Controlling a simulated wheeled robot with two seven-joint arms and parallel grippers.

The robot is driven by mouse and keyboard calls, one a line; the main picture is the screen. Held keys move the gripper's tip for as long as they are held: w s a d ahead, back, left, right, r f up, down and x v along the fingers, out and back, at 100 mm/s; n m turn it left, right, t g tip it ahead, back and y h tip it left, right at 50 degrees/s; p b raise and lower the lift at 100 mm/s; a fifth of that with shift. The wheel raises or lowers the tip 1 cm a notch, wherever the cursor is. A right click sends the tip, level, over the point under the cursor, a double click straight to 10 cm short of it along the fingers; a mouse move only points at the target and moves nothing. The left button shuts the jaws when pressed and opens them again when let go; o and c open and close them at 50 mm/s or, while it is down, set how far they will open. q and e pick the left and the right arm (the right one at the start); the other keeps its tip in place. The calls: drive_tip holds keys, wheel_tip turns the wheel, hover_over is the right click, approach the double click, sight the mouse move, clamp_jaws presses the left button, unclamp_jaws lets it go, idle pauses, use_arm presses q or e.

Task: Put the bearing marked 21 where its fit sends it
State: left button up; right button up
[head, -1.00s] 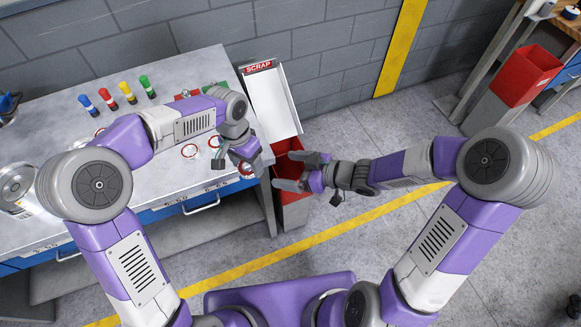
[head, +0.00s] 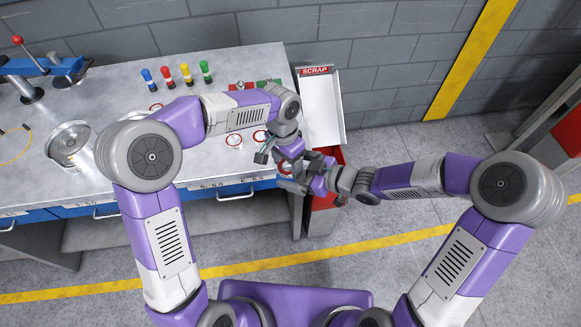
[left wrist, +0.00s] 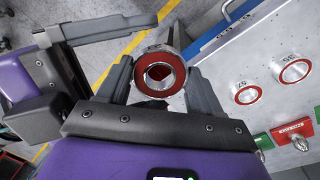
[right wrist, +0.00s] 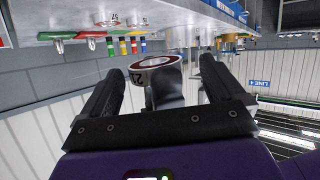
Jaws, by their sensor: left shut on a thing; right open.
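My left gripper (left wrist: 160,92) is shut on a ring-shaped bearing (left wrist: 160,72) with a red face and metal rim, held off the bench's right end. The bearing also shows in the right wrist view (right wrist: 157,62), where dark digits on its side begin with a 2; the rest is hard to read. My right gripper (right wrist: 160,90) is open and close by, its fingers either side of the bearing and a left finger in that view. In the head view my left gripper (head: 278,153) and right gripper (head: 303,178) nearly meet, largely hiding the bearing.
Other red-faced bearings (left wrist: 295,70) stand on the grey bench (head: 120,115). Blue, red, yellow and green bottles (head: 186,73) stand at its back. A white SCRAP chute (head: 322,110) and red bin (head: 325,215) adjoin its right end. A blue press (head: 45,65) stands at left.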

drive_tip(key=shift+x, duration=0.9)
drive_tip(key=shift+s, duration=0.1)
drive_tip(key=c, duration=1.2)
use_arm(q)
drive_tip(key=o, duration=1.1)
use_arm(e)
drive_tip(key=shift+c, duration=1)
use_arm(q)
drive_tip(key=shift+o, duration=1)
drive_tip(key=shift+d, duration=0.1)
drive_tip(key=shift+s, duration=0.15)
drive_tip(key=shift+d+r, duration=0.1)
use_arm(e)
drive_tip(key=shift+r, duration=0.1)
